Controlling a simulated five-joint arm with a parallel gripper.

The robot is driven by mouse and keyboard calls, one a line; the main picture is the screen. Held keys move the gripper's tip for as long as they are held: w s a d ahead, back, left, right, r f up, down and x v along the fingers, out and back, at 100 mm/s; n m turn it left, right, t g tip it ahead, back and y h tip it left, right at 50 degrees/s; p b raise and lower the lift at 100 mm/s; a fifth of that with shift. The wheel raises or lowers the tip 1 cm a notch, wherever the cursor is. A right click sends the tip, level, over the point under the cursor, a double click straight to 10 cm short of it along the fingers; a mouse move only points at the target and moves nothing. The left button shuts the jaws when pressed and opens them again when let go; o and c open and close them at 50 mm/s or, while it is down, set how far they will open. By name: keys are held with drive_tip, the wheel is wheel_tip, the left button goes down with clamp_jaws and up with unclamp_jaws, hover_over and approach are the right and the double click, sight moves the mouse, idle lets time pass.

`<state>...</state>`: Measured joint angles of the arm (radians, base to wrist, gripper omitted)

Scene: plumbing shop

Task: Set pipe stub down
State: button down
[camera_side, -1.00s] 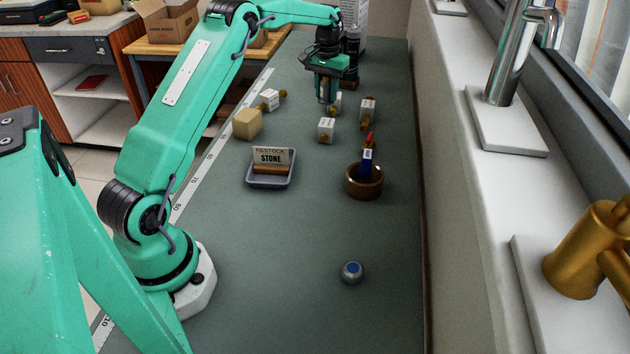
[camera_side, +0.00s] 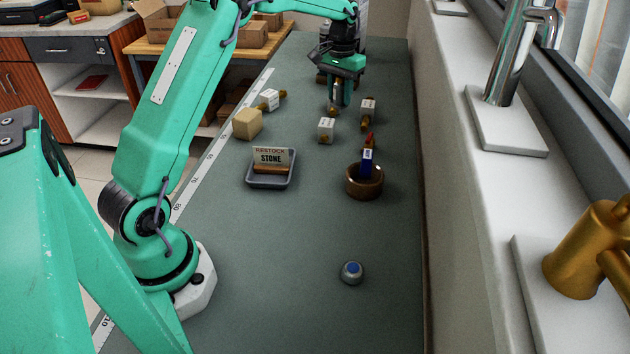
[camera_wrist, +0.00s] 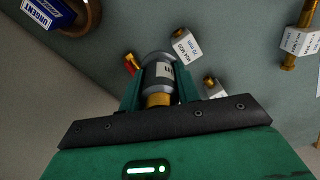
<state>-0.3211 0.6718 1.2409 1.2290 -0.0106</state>
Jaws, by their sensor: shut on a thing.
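My gripper (camera_side: 339,102) is over the far part of the bench in the side view, pointing down. In the wrist view, my gripper (camera_wrist: 158,92) is shut on the pipe stub (camera_wrist: 158,72), a grey cylinder with a pale label and a brass-coloured end. In the side view the stub shows only as a small pale piece between the fingers. I cannot tell whether it touches the bench.
White-bodied brass fittings stand near the gripper: one in front (camera_side: 326,129), one right (camera_side: 368,109), one left (camera_side: 269,99). Nearer are a tan block (camera_side: 248,124), a "RESTOCK STONE" tray (camera_side: 270,184), a brown bowl (camera_side: 364,190) and a grey knob (camera_side: 351,273).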

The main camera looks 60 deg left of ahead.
drive_tip(key=s+d+r+m, duration=0.2)
drive_tip(key=s+d, duration=0.4)
drive_tip(key=d, duration=0.4)
drive_tip(key=s+d+r+m, duration=0.15)
drive_tip(key=s+d, duration=0.35)
drive_tip(key=d, duration=0.5)
drive_tip(key=s+d+f+m, duration=0.3)
drive_tip(key=s+d, duration=0.4)
drive_tip(key=d, duration=0.2)
drive_tip(key=s+d+f+m, duration=0.3)
drive_tip(key=s+d+m, duration=0.1)
drive_tip(key=s+d, duration=0.3)
drive_tip(key=s+d+f+m, duration=0.3)
drive_tip(key=s+d, duration=0.5)
drive_tip(key=d, duration=0.4)
drive_tip(key=shift+f+m, duration=0.15)
drive_tip(key=shift+m, duration=0.4)
drive_tip(key=shift+s+d+f, duration=0.1)
drive_tip(key=shift+f, duration=1.9)
drive_tip(key=shift+f, duration=0.1)
drive_tip(key=shift+f, duration=1.9)
